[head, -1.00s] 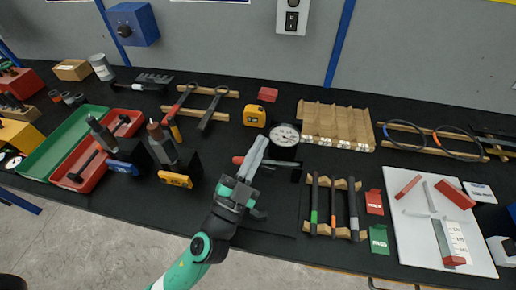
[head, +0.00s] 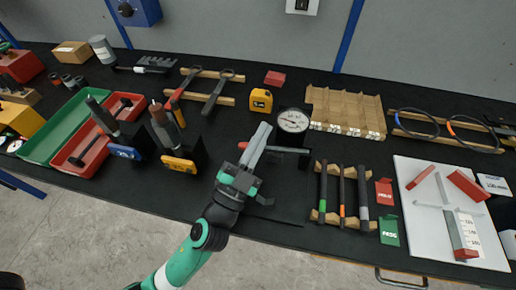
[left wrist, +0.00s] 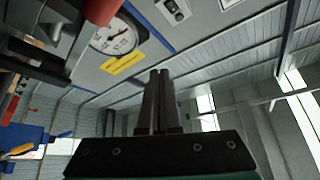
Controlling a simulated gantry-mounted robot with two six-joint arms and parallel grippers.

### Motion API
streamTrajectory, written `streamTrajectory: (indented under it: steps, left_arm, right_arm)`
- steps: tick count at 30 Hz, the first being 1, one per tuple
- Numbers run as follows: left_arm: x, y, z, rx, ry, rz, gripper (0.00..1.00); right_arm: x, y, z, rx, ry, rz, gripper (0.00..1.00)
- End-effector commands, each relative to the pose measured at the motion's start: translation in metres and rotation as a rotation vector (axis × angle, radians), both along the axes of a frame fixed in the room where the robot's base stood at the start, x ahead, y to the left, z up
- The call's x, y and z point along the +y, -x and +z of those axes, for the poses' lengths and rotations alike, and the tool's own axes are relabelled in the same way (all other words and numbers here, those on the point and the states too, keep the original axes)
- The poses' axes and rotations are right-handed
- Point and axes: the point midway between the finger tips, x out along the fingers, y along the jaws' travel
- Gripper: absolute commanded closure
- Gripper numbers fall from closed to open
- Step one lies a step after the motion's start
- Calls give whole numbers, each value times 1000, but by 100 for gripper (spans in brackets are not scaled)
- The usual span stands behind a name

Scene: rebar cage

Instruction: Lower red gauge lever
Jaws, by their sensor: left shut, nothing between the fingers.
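The dial gauge (head: 293,121) has a white round face and a dark body and stands near the middle of the bench. The gauge lever's red end (head: 242,145) shows just left of my left gripper (head: 264,128), whose fingers hide part of the lever. The left gripper is shut and empty, with its fingertips beside the gauge; I cannot tell whether they touch the lever. In the left wrist view the shut fingers (left wrist: 160,75) point up, with the gauge dial (left wrist: 114,38) to their upper left. My right gripper is not in view.
A yellow tape measure (head: 261,100) stands behind the gauge. A rack of marking tools (head: 342,200) lies to the right. A white board (head: 440,225) with red pieces lies farther right. Green (head: 48,145) and red (head: 75,160) trays are at the left.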

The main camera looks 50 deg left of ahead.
Motion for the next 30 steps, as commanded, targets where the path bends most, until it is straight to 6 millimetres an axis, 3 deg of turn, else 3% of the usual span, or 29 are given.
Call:
streamTrajectory:
  steps: [7, 17, 18, 24, 30]
  left_arm:
    - [-8, 21, -7, 1, 0, -5, 100]
    - [-34, 102, -9, 2, 0, -8, 100]
    - [-36, 108, -5, 6, -1, -7, 100]
    - [-40, 123, -5, 3, -1, -2, 100]
    - [-40, 125, -5, 0, 1, 0, 100]
  right_arm:
    - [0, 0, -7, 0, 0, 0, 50]
    - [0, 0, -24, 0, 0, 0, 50]
    - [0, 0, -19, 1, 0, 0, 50]
    - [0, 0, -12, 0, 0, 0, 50]
    - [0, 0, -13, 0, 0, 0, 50]
